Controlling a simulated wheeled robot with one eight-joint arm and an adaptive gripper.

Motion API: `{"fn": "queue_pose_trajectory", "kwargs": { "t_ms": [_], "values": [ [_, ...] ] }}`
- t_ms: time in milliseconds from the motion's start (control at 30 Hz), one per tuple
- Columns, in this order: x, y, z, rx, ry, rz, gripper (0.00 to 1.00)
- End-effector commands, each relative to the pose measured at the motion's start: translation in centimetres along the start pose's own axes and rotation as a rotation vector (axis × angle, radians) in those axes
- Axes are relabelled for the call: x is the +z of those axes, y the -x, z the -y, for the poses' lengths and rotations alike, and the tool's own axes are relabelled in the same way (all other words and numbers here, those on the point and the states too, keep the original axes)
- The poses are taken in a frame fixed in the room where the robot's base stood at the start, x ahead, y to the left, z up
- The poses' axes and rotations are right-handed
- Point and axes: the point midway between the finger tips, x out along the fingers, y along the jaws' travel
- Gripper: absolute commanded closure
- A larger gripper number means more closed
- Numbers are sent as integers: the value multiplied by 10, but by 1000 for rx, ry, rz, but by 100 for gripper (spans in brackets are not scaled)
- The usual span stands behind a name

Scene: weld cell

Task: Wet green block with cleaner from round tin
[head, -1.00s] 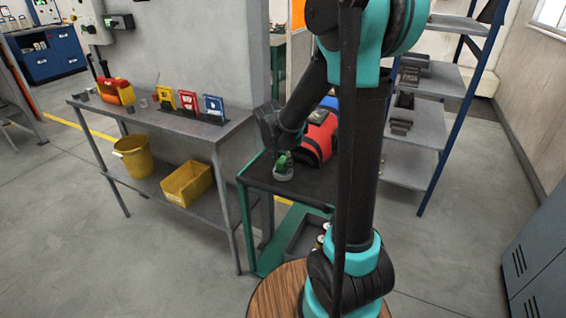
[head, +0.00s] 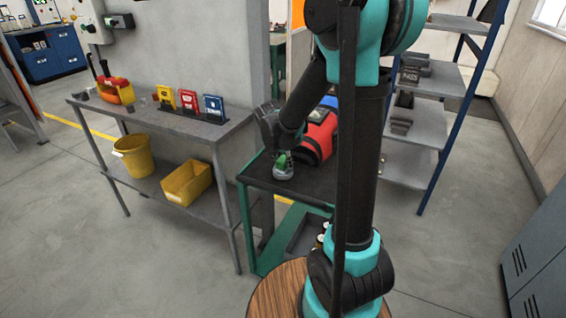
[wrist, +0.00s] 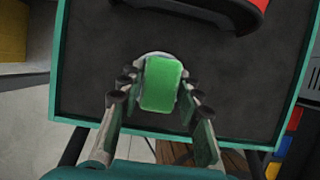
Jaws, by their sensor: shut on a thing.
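The green block (wrist: 161,84) is between the fingers of my gripper (wrist: 155,97) in the wrist view, and my gripper is shut on it. The round tin (wrist: 147,55) shows only as a pale rim around the block's far end; the block hides most of it. In the head view the green block (head: 282,161) is upright in my gripper (head: 283,156), directly over the round tin (head: 283,173) on the dark top of the green cart (head: 310,190). I cannot tell how deep the block sits in the tin.
A red and black machine (head: 318,135) stands just behind the tin on the cart. A grey bench (head: 150,120) at left holds a red and yellow caddy (head: 117,92) and several coloured cards. A shelf rack (head: 425,125) stands at right. The cart top in front of the tin is clear.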

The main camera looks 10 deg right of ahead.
Motion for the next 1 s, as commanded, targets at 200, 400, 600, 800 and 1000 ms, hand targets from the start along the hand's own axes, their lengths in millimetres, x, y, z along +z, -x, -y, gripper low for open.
{"fn": "queue_pose_trajectory", "kwargs": {
  "t_ms": [200,400,600,800,1000],
  "values": [
    [2,7,0,0,0,-3,89],
    [8,21,0,0,0,-2,89],
    [14,34,0,0,0,-1,89],
    [19,48,0,0,0,-1,89],
    [24,60,0,0,0,-1,89]
  ]
}}
